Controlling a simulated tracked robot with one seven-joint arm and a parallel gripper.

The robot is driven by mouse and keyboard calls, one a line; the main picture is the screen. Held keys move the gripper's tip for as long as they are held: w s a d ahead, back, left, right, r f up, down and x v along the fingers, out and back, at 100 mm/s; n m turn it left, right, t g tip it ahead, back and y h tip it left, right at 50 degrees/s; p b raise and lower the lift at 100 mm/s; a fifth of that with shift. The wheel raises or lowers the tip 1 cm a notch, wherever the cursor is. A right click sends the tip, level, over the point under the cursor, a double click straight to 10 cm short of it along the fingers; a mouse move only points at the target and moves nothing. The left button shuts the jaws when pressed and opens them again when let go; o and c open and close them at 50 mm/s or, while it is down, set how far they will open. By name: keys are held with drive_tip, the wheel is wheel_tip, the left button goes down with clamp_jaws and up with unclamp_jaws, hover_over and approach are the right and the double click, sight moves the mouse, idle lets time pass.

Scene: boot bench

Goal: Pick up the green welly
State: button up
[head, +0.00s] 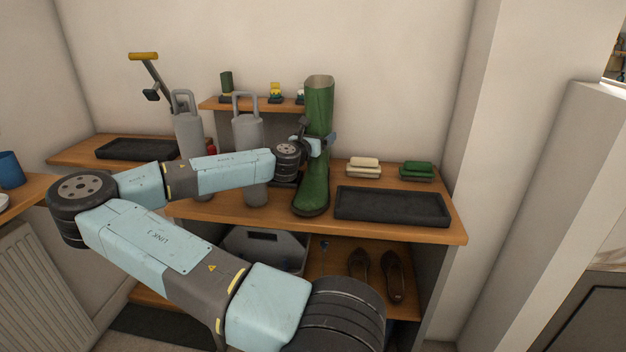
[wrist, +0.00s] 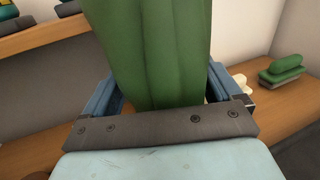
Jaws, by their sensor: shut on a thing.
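The green welly (head: 318,180) stands upright on the wooden bench top in the head view, its toe toward the front. I cannot tell whether its sole touches the wood. My gripper (head: 320,141) is at the middle of the boot's shaft and shut on it. In the wrist view the green shaft of the welly (wrist: 150,50) fills the middle between the two blue fingers of my gripper (wrist: 158,95). The fingertips are partly hidden behind the shaft.
A black tray (head: 392,206) lies right of the boot. Brushes, one cream (head: 364,165) and one green (head: 416,169), sit behind it. Grey boot trees (head: 248,130) stand left. A small shelf (head: 215,103) is behind. Brown shoes (head: 392,275) are on the lower shelf.

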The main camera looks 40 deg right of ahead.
sight(320, 114)
drive_tip(key=c, duration=0.4)
drive_tip(key=s+a+r, duration=0.1)
drive_tip(key=r, duration=0.2)
drive_tip(key=s+r, duration=0.1)
drive_tip(key=r, duration=0.1)
drive_tip(key=s+a+r, duration=0.1)
drive_tip(key=s+r, duration=0.1)
drive_tip(key=r, duration=0.1)
drive_tip(key=shift+a+r, duration=0.3)
drive_tip(key=shift+r, duration=0.05)
drive_tip(key=shift+s+a+r, duration=0.75)
drive_tip(key=shift+s+a, duration=0.05)
drive_tip(key=shift+s, duration=0.5)
drive_tip(key=shift+s+a+r, duration=0.7)
drive_tip(key=shift+s+a, duration=0.15)
drive_tip(key=shift+s, duration=0.45)
drive_tip(key=shift+s+a+r, duration=0.75)
drive_tip(key=shift+s+a, duration=0.05)
drive_tip(key=shift+s, duration=0.5)
drive_tip(key=shift+a, duration=0.1)
